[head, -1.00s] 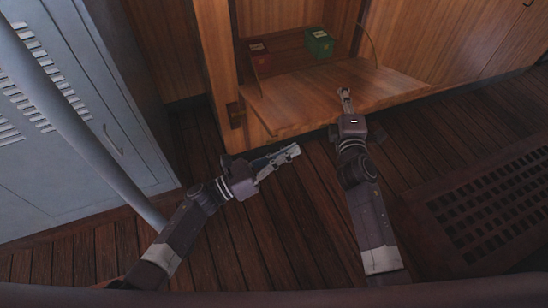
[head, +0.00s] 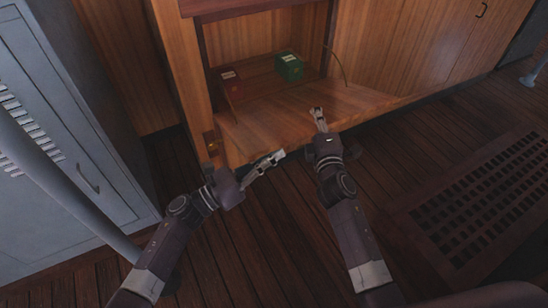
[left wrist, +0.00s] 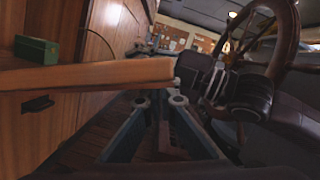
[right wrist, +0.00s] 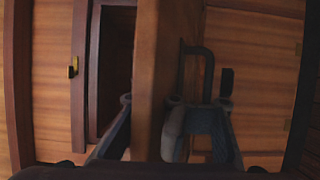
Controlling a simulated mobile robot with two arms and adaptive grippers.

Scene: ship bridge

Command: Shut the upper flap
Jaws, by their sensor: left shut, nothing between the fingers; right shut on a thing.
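The upper flap (head: 290,118) is a wooden panel folded down and open, roughly level, in front of the cabinet compartment. Its edge shows in the left wrist view (left wrist: 95,73) and in the right wrist view (right wrist: 160,60). My right gripper (head: 318,112) is at the flap's front edge. In the right wrist view its fingers (right wrist: 150,108) lie on both sides of the board, shut on it. My left gripper (head: 277,156) is shut and empty, just in front of the flap's left part; its fingers (left wrist: 160,101) show below the flap edge in the left wrist view.
A red box (head: 230,80) and a green box (head: 289,66) stand in the compartment behind the flap. A thin curved stay (head: 337,66) is at its right. A grey locker (head: 75,130) stands left; a floor grate (head: 480,195) lies right. A steering wheel (left wrist: 285,45) stands beyond.

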